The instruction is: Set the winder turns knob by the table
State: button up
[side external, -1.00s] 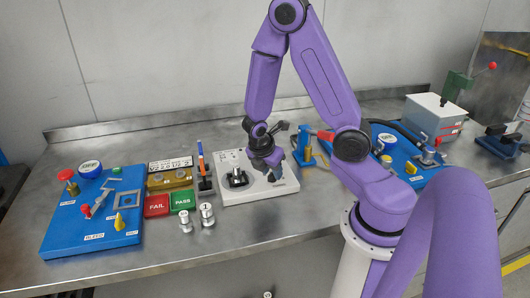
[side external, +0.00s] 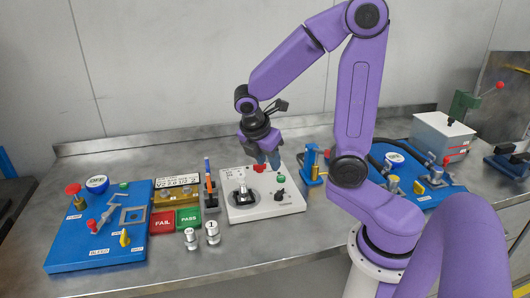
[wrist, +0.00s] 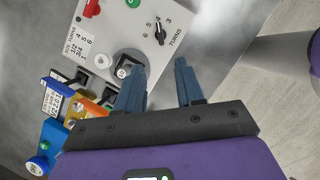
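The winder (side external: 235,208) is a pale box on the table with a black turns knob (side external: 280,194) at its right. In the wrist view the turns knob (wrist: 160,32) sits among the numbers 3 to 6, and its pointer appears to face the 4. A printed size-and-turns table (wrist: 76,45) is on the winder's face, pairing 1/2, 3/4 and 1 with 4, 5 and 6. My gripper (side external: 268,163) is above the back of the winder, clear of the knob. In the wrist view its fingers are apart with nothing between them.
The winder also carries a red part (side external: 259,168) and a black post (side external: 242,195). Red FAIL (side external: 162,222) and green PASS (side external: 188,218) pads lie left, with metal fittings (side external: 212,232) in front. Blue stations (side external: 70,238) stand left and right.

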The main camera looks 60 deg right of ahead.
jog(key=shift+v, duration=1.35)
jog(key=s+a+m+y, duration=0.2)
jog(key=s+a, duration=0.3)
jog(key=s, duration=0.3)
jog(key=s+a+f+m+y, duration=0.1)
jog(key=s+a+m+y, duration=0.1)
jog(key=s+a, duration=0.3)
jog(key=s, duration=0.3)
jog(key=shift+s+t+y, duration=0.3)
jog(key=shift+y, duration=0.1)
jog(key=shift+a, duration=0.1)
